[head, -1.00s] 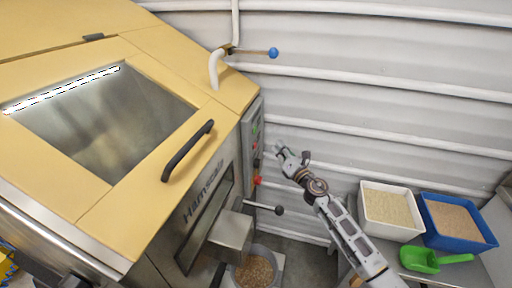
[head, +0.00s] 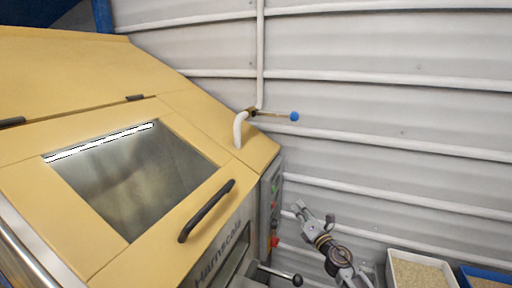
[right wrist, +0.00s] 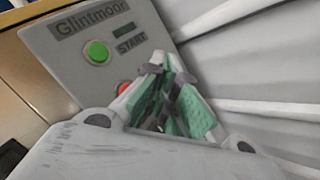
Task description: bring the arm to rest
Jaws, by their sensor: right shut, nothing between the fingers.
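My right gripper (head: 313,217) is shut and empty in the head view, in front of the grey wall and just right of the hopper's control panel (head: 271,205). In the right wrist view the closed fingers (right wrist: 166,92) with green pads show in front of the panel, which reads "Glintmoor" and "START". A green button (right wrist: 96,52) shows clear of the fingers. A red button (right wrist: 124,88) is partly hidden at the gripper's left side. I cannot tell from the views how far the fingertips are from the panel. My left gripper is not in view.
The yellow hopper (head: 160,108) with a window and a black handle (head: 207,210) fills the left. A lever with a black knob (head: 297,280) sticks out low. A blue-tipped valve handle (head: 294,116) is on the wall pipe. A white bin (head: 392,256) and blue bin (head: 466,270) stand lower right.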

